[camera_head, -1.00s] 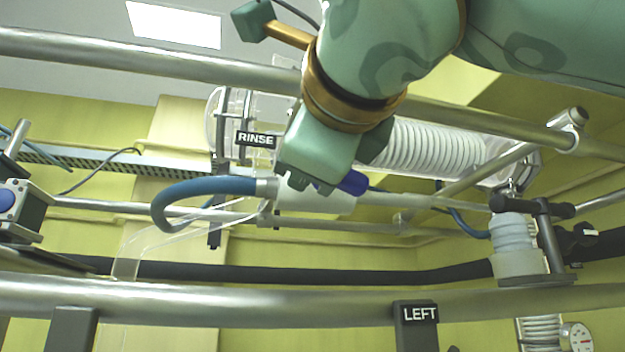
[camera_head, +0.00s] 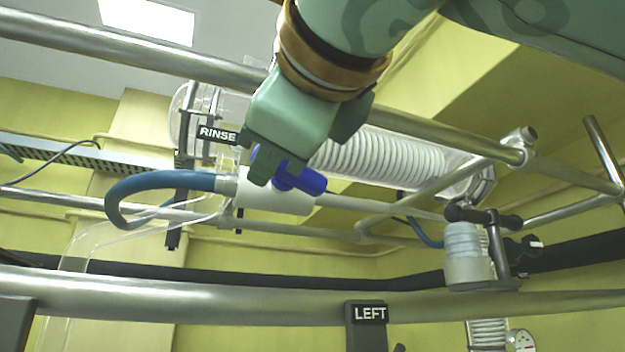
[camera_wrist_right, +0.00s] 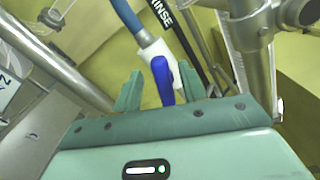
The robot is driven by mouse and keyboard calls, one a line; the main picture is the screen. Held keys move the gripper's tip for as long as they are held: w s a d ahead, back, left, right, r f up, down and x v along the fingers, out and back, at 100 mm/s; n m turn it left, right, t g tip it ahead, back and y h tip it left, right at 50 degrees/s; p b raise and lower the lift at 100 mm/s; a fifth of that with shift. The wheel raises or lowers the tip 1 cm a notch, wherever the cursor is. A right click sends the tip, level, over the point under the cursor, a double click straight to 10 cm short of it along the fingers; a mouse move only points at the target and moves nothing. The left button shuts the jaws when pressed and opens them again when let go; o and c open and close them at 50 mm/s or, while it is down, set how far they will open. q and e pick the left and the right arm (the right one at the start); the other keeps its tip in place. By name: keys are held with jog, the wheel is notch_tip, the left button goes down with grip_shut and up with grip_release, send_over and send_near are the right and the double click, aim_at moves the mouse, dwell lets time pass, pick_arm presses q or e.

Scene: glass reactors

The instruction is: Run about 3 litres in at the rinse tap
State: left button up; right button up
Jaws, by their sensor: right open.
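The rinse tap has a white body (camera_head: 290,202) and a blue handle (camera_head: 305,180), behind the front rail and below the black RINSE label (camera_head: 217,134). A blue hose (camera_head: 165,181) joins its left end. My right gripper (camera_head: 305,150) comes down from the top right and covers part of the handle. In the right wrist view my right gripper (camera_wrist_right: 160,92) is open, with the blue handle (camera_wrist_right: 162,78) standing between its two fingers. I cannot tell whether a finger touches it. The white body (camera_wrist_right: 153,50) lies just beyond. My left gripper is in neither view.
A thick steel rail (camera_head: 150,60) runs across above the tap and another (camera_head: 230,300) runs below, with a LEFT label (camera_head: 370,313). A glass condenser with a white coil (camera_head: 385,160) lies behind my gripper. A valve with black handle (camera_head: 470,250) stands at right.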

jog(key=b+v, duration=0.1)
jog(key=v, duration=1.2)
jog(key=shift+r, duration=0.1)
dwell(6.6)
